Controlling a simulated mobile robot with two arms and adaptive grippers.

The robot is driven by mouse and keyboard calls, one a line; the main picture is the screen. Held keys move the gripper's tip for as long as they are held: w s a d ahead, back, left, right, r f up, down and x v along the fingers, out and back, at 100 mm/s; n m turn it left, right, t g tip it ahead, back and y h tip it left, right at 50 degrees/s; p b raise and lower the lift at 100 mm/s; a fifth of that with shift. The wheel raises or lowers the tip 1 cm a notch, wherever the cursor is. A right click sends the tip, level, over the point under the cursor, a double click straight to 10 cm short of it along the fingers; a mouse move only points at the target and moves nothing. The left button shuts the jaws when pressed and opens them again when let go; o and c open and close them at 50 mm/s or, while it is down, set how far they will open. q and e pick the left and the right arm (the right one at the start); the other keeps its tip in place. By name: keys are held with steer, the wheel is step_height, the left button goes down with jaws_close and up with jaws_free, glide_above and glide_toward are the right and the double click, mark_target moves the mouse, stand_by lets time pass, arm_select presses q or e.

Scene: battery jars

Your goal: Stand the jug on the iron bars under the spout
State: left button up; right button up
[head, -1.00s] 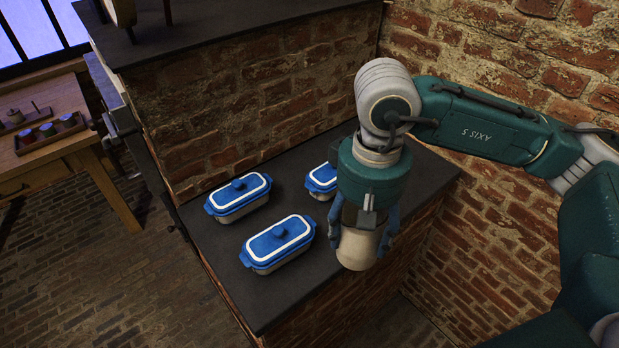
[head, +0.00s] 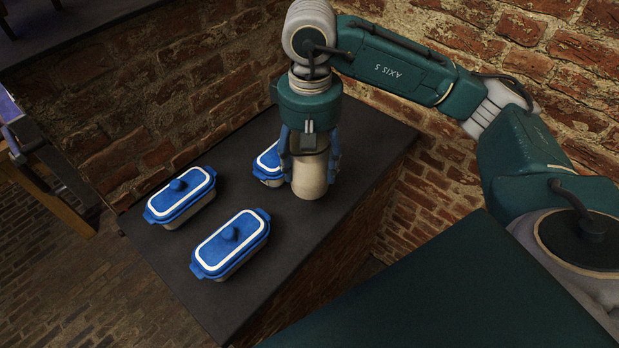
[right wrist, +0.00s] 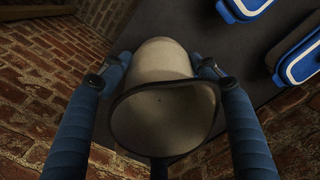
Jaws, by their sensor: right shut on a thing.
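A pale beige jug (head: 309,181) is held upright in my right gripper (head: 309,163), over the dark countertop. Its blue fingers clasp the jug from both sides. I cannot tell whether the jug's bottom touches the counter. In the right wrist view the jug (right wrist: 160,112), with its wide dark-rimmed mouth, sits between the fingers (right wrist: 159,68). It looks empty inside. I do not see iron bars or a spout in either view. My left gripper is not in view.
Three blue-lidded dishes stand on the dark counter (head: 300,235): one at the left (head: 178,210), one in front (head: 228,243), and one partly hidden just beside the jug (head: 266,166). A brick wall (head: 440,45) rises behind. A higher ledge (head: 75,35) is at upper left.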

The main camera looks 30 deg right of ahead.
step_height(320, 180, down, 5)
steer(key=shift+s+f+p, duration=0.1)
steer(key=shift+f+p, duration=0.1)
steer(key=shift+p, duration=0.4)
steer(key=shift+f, duration=0.3)
steer(key=shift+f, duration=0.2)
steer(key=o, duration=1.5)
steer(key=shift+c, duration=0.2)
steer(key=shift+r, duration=0.1)
